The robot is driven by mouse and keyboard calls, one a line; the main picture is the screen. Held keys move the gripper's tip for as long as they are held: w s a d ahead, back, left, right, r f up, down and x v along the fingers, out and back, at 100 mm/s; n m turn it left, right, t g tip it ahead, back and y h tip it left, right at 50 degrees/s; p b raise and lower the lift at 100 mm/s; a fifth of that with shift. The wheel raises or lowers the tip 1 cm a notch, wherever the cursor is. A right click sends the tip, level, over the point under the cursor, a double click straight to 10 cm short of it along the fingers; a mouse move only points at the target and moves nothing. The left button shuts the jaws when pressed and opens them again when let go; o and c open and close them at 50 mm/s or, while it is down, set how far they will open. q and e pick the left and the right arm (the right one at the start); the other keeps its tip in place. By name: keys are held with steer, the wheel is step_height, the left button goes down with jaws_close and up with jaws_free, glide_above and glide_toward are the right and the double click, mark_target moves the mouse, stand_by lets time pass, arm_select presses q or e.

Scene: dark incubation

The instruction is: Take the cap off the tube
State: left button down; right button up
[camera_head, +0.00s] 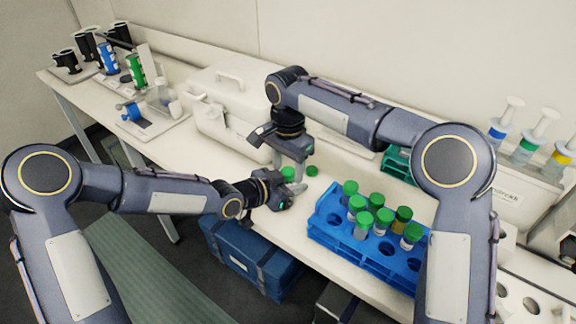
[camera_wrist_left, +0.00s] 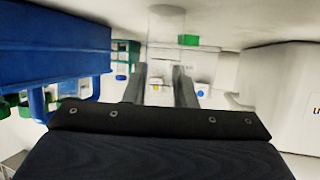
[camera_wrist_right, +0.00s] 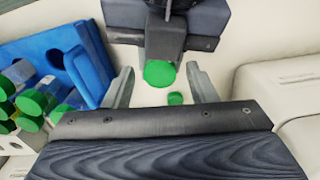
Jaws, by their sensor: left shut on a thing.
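A tube with a green cap (camera_head: 288,173) is in my left gripper (camera_head: 286,189), above the table's front edge. In the right wrist view the green cap (camera_wrist_right: 160,73) shows from above, at the left gripper's fingertips; the tube's body is mostly hidden. My right gripper (camera_head: 288,158) is open, just above the cap and pointing down. In the right wrist view its fingers stand apart on either side of the cap, with clear gaps. A second green cap (camera_head: 312,171) lies low on the table to the right; it also shows in the left wrist view (camera_wrist_left: 188,40).
A blue rack (camera_head: 327,238) with several green-capped tubes stands to the right. A white case (camera_head: 228,100) stands behind my grippers. A teal rack (camera_head: 397,165) is partly hidden behind my right arm. A small stand with a blue part (camera_head: 140,128) is at left.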

steer(key=shift+r, duration=2.25)
steer(key=shift+c, duration=0.3)
step_height(320, 180, up, 3)
steer(key=m, duration=0.3)
steer(key=shift+r, duration=0.15)
steer(key=shift+f, duration=3.9)
steer(key=c, duration=1)
steer(key=n, duration=0.3)
